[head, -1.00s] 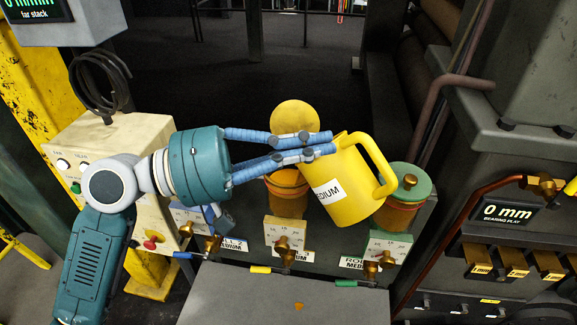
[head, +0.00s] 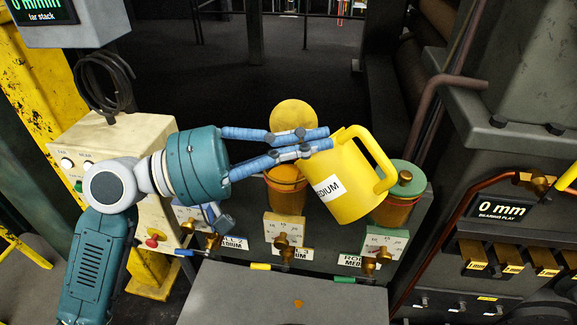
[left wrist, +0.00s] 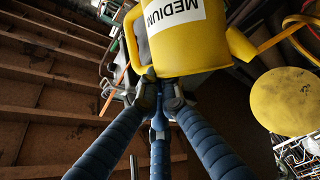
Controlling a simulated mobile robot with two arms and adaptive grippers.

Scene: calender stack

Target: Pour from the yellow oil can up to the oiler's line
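My left gripper (head: 326,139) is shut on the yellow oil can (head: 350,185), which is lettered MEDIUM and held tilted, its handle to the right. In the left wrist view the can (left wrist: 190,40) fills the upper middle, beyond the blue fingers. The middle oiler (head: 287,192), its round yellow lid (head: 292,113) raised, stands just left of and below the can. The gripper's fingers cross above its mouth. Its orange cup shows, but I cannot make out its line or level. No stream of oil shows. My right gripper is not in view.
An oiler with a closed green lid (head: 405,192) stands right behind the can. A cream control box (head: 105,160) is at left. A grey panel (head: 250,298) in front is bare apart from an orange spot. Dark machinery with a display (head: 502,211) fills the right.

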